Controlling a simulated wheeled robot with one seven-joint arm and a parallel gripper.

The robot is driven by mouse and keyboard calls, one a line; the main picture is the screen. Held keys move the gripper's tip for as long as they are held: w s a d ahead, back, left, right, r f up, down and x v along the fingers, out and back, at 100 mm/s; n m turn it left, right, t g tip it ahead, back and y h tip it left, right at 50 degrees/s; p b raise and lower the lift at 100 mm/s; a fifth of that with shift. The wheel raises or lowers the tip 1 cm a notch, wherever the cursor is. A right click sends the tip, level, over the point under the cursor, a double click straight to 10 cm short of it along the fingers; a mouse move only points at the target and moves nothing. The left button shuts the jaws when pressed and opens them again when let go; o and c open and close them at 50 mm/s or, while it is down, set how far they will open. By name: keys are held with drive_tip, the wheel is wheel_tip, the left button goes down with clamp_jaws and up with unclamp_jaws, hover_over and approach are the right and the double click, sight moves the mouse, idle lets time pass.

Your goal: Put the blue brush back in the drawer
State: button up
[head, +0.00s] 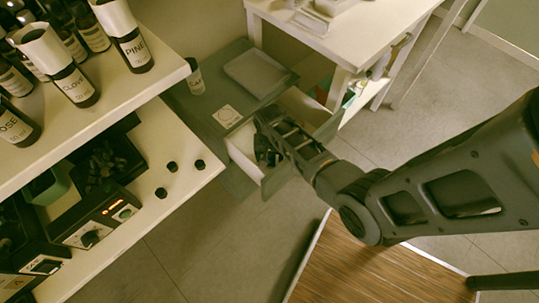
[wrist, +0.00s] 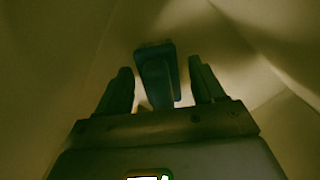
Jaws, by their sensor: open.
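The drawer (head: 242,152) of the grey cabinet stands pulled out, with its pale inside showing. My gripper (head: 266,152) reaches down into the drawer, and its fingertips are partly hidden there in the head view. In the wrist view my gripper (wrist: 160,82) is open, with one finger on each side of a dark blue block-like piece (wrist: 157,72), which looks like the blue brush. Pale drawer walls surround it. Whether the brush rests on the drawer floor or touches a finger I cannot tell. The brush cannot be made out in the head view.
The grey cabinet top (head: 205,125) carries a small labelled jar (head: 196,82), a flat tray (head: 255,74) and a white square (head: 226,116). Shelves with bottles (head: 75,85) stand at left. A white table (head: 340,35) stands behind. Open floor (head: 410,120) lies at right.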

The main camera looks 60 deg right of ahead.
wheel_tip(320, 180, up, 12)
drive_tip(key=p, duration=0.2)
drive_tip(key=shift+r, duration=0.15)
idle(0.4)
idle(1.1)
